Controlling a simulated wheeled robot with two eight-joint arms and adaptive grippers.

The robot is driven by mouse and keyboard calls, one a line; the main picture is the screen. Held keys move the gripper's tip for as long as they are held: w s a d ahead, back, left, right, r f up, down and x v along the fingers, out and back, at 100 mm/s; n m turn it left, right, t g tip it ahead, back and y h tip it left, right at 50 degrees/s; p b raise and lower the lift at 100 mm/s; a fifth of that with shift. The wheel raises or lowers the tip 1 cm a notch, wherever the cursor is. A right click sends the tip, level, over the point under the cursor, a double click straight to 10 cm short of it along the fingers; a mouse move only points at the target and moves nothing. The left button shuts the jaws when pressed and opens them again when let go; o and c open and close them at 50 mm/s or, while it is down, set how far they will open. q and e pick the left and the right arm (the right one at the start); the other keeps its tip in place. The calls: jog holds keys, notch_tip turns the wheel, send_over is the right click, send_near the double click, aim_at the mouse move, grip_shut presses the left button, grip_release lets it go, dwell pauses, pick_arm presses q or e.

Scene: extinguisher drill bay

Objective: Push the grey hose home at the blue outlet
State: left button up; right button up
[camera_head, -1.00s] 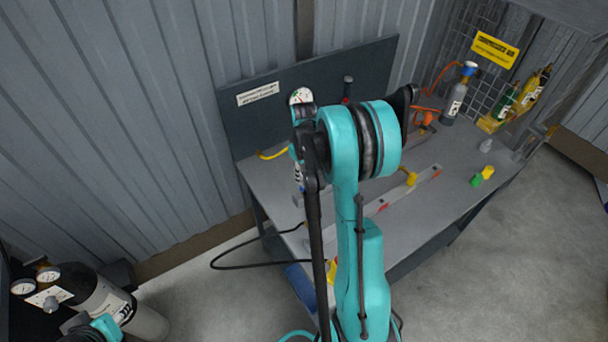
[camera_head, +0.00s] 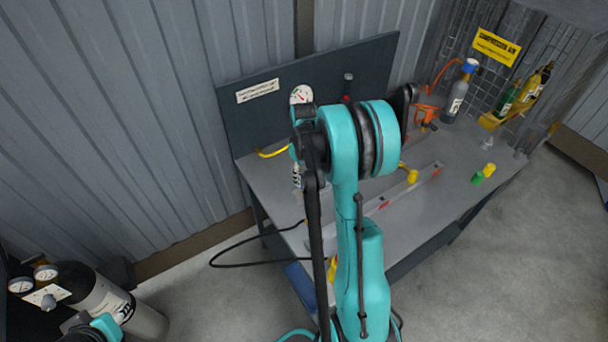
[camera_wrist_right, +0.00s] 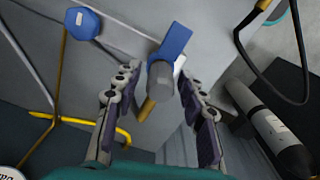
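In the right wrist view a short grey cylinder (camera_wrist_right: 160,78), which looks like the grey hose's end, sits against a flat blue piece (camera_wrist_right: 172,40). A brass-coloured part (camera_wrist_right: 146,108) shows beside its lower end. I cannot tell how far the grey piece is seated. My right gripper (camera_wrist_right: 160,88) is open, its two dark-padded fingers on either side of the grey cylinder with gaps visible. A blue hexagonal knob (camera_wrist_right: 82,23) is left of the gripper. In the head view my teal right arm hides the right gripper and the work spot.
The grey bench (camera_head: 405,215) backs onto a dark panel with a gauge (camera_head: 301,95) and yellow pipe (camera_head: 272,153). A black hose (camera_head: 225,264) loops off the bench's left side. Small bottles (camera_head: 458,92) stand at the back right; a large cylinder (camera_head: 100,292) stands lower left.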

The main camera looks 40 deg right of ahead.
notch_tip(320, 180, up, 12)
jog(key=s+a+r+t+b, duration=0.1)
jog(key=s+a+r+t, duration=0.15)
jog(key=a, duration=0.45)
jog(key=s+a+r+t+b, duration=0.1)
jog(key=s+a, duration=0.2)
jog(key=a, duration=0.4)
jog(key=s+a+f+m+t+b, duration=0.1)
jog(key=s+a+f+t, duration=0.2)
jog(key=s+a, duration=0.6)
jog(key=shift+a+f+m+t, duration=0.35)
jog(key=shift+a+f+m, duration=0.05)
jog(key=shift+a+f, duration=0.15)
